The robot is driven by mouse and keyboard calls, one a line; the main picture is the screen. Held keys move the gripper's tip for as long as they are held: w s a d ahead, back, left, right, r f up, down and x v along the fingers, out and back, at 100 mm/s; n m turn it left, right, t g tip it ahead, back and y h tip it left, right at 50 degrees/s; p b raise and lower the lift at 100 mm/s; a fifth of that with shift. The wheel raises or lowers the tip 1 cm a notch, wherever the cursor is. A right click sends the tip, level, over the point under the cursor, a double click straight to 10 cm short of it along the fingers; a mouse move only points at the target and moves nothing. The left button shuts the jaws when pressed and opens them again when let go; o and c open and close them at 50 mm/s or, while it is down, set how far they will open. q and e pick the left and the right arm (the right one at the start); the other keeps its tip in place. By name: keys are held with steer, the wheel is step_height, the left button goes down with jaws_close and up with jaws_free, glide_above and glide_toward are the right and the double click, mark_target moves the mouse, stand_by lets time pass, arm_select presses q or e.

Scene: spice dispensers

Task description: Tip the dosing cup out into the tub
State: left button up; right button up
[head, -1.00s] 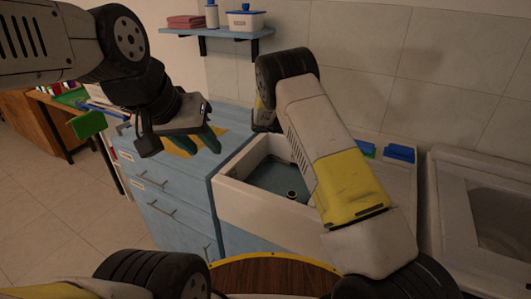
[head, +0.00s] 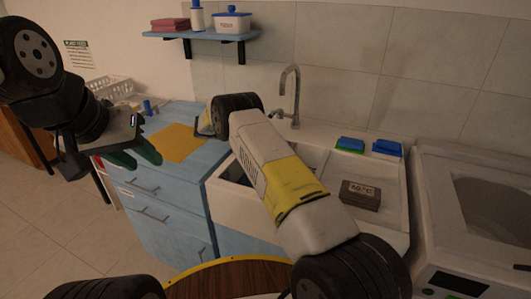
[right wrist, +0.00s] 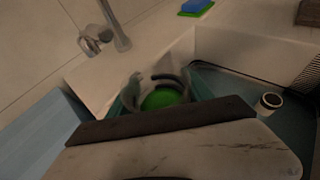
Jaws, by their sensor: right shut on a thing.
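In the right wrist view, my right gripper (right wrist: 162,92) is shut on a greyish, see-through round cup (right wrist: 134,88) with bright green inside, which looks like the dosing cup. It is held over the sink (right wrist: 225,78). In the head view my right arm crosses in front of the sink, and its gripper and the cup are hidden behind it. My left gripper (head: 136,159), with two dark green fingers apart, is open and empty in front of the blue cabinet. I cannot make out a tub for certain.
A tap (head: 291,95) stands behind the sink. A grey block (head: 360,195) and two sponges (head: 350,144) are at its right. A yellow mat (head: 180,142) lies on the blue cabinet (head: 160,190). A shelf (head: 205,34) holds a lidded box. A short pipe (right wrist: 270,102) stands in the basin.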

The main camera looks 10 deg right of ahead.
steer(key=s+m+t, duration=0.1)
steer(key=s+d+f+m+t+y, duration=0.1)
steer(key=m, duration=0.1)
steer(key=s+d+f+m+t+y, duration=0.1)
steer(key=s, duration=0.1)
steer(key=shift+s+m+t, duration=0.1)
steer(key=shift+m+t, duration=0.2)
stand_by(0.8)
steer(key=shift+s+d+r+m+t, duration=0.15)
steer(key=shift+r+m+t, duration=0.2)
steer(key=shift+m, duration=0.25)
stand_by(0.5)
steer(key=shift+r+m+t+y, duration=0.6)
steer(key=shift+r+m+t, duration=0.35)
steer(key=shift+m+t, duration=0.45)
stand_by(2.1)
steer(key=shift+s+d+r+m+t, duration=0.25)
steer(key=shift+s+r+m+t, duration=0.2)
steer(key=shift+s+m, duration=0.35)
stand_by(1.0)
